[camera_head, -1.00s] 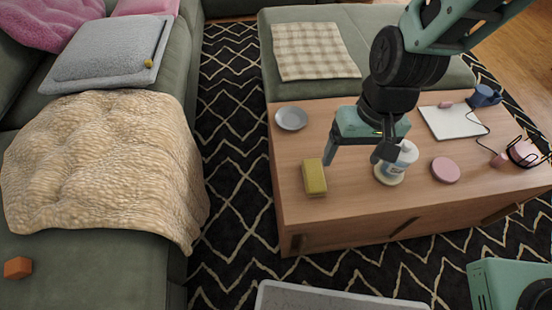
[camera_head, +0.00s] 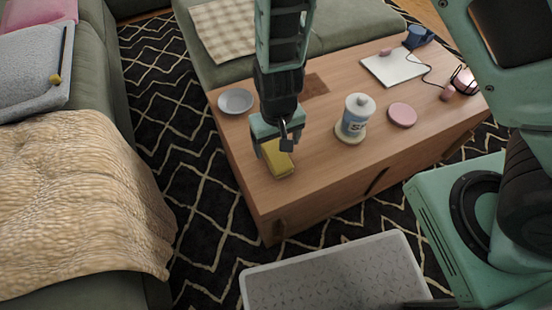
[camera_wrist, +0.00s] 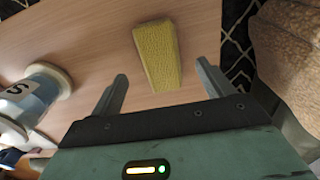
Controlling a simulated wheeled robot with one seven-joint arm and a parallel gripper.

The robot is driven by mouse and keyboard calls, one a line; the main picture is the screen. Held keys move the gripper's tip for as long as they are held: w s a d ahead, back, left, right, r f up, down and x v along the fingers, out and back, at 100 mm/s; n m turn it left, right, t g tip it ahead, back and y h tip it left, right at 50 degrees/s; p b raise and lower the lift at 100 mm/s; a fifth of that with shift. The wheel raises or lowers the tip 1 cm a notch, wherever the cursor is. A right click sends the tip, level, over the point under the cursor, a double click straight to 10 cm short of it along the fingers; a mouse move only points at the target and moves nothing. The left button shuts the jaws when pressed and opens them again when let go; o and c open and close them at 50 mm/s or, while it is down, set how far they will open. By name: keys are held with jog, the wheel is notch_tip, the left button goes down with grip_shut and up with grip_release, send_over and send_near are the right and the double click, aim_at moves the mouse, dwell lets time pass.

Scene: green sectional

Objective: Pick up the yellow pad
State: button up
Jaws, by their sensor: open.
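The yellow pad (camera_head: 279,161) lies on the wooden table near its left front corner, partly hidden by my gripper in the head view. In the wrist view the yellow pad (camera_wrist: 158,56) lies flat on the wood, beyond the fingertips and roughly between their lines. My gripper (camera_head: 276,150) is open and empty, over the pad in the head view. In the wrist view the fingers of my gripper (camera_wrist: 162,72) are spread apart, with no contact on the pad visible.
On the table (camera_head: 330,180) are a grey plate (camera_head: 236,101), a white and blue jar (camera_head: 355,117) on a round base, a pink disc (camera_head: 402,115), a white pad (camera_head: 393,67) and a blue mug (camera_head: 418,37). A beige blanket (camera_head: 75,205) covers the green sofa at left.

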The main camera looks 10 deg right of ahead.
aim_at(276, 153)
jog(key=f+b, duration=0.1)
jog(key=f, duration=0.1)
jog(key=f+b, duration=0.1)
jog(key=f, duration=0.3)
jog(key=shift+w+b, duration=0.25)
jog(key=shift+b, duration=0.15)
jog(key=shift+r, duration=0.1)
jog(key=c, duration=1.1)
